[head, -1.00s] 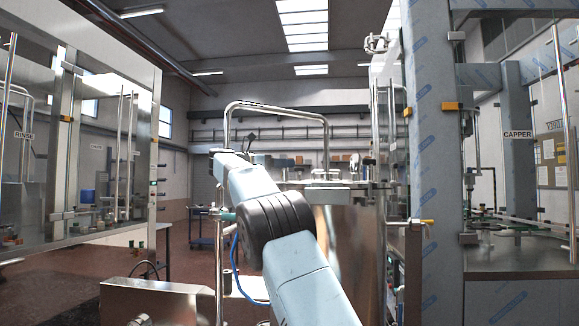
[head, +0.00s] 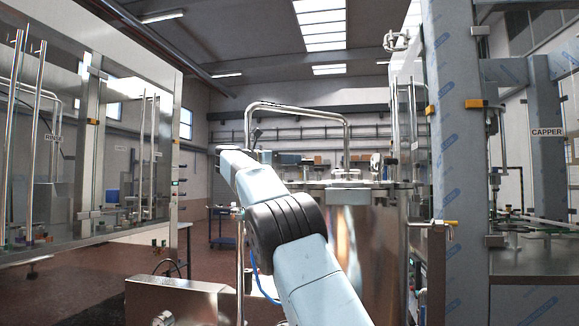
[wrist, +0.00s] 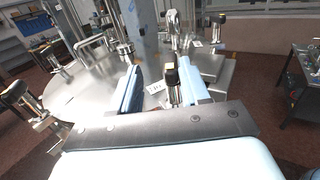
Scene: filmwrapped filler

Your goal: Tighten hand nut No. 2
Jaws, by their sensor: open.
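In the wrist view my gripper (wrist: 158,64) is open, its two pale blue fingers apart above the round steel lid (wrist: 88,98) of the tank. A dark upright fitting with a yellowish top (wrist: 171,77), perhaps a hand nut, stands by the right finger; I cannot tell whether they touch. A small white tag (wrist: 155,87) with unreadable print lies between the fingers. Another dark knob with a yellowish top (wrist: 15,93) sits at the lid's left edge. I cannot tell which is No. 2. In the head view the tank (head: 365,240) stands behind my arm, which hides my fingers.
A wrapped grey column (head: 455,160) rises close to the tank's right, beside the capper machine (head: 545,132). A glazed rinse machine (head: 90,140) stands at left. A bent steel pipe (head: 298,108) arches over the tank. A side table (wrist: 308,62) stands at right in the wrist view.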

